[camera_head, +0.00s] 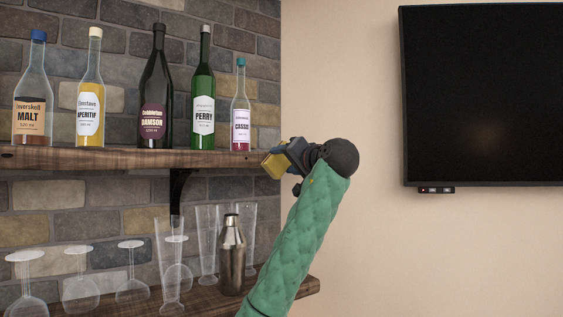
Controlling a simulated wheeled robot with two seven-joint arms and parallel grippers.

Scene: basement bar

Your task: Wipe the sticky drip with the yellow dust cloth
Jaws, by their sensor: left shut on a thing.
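My left gripper (274,161) is at the right end of the upper wooden shelf, at the height of its front edge. It is shut on the yellow dust cloth (270,166), of which only a small part shows between the fingers. The cloth appears to be at or very close to the shelf end; I cannot tell if it touches. I cannot make out the sticky drip; the gripper and cloth cover part of the shelf end. My right gripper is not in view.
The upper shelf (120,159) holds several bottles; the small cassis bottle (241,115) stands nearest the gripper. Below, a lower shelf (205,301) holds clear glasses and a metal shaker (231,255) close to my arm. A wall screen (485,95) hangs right. Plain wall between is clear.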

